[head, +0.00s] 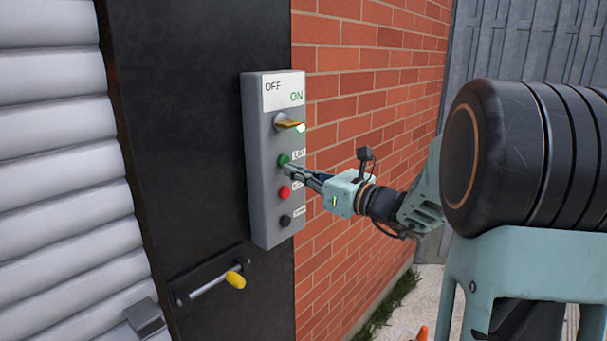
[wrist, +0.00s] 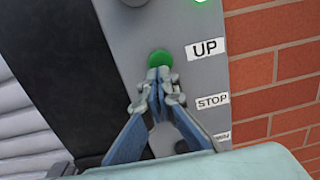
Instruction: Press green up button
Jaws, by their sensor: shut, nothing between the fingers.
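The green up button (head: 284,158) is on a grey control box (head: 258,190) mounted beside a brick wall. In the wrist view the green button (wrist: 160,58) shows just beyond my fingertips, left of the "UP" label (wrist: 207,48). My gripper (head: 290,170) is shut and empty, with its tips at or just below the button's lower edge. I cannot tell whether the tips touch the button. The red button (head: 284,192) sits below the green one in the head view. In the wrist view my fingers hide it.
A black button (head: 285,220) is lowest on the box. An orange cone (head: 422,333) stands on the ground.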

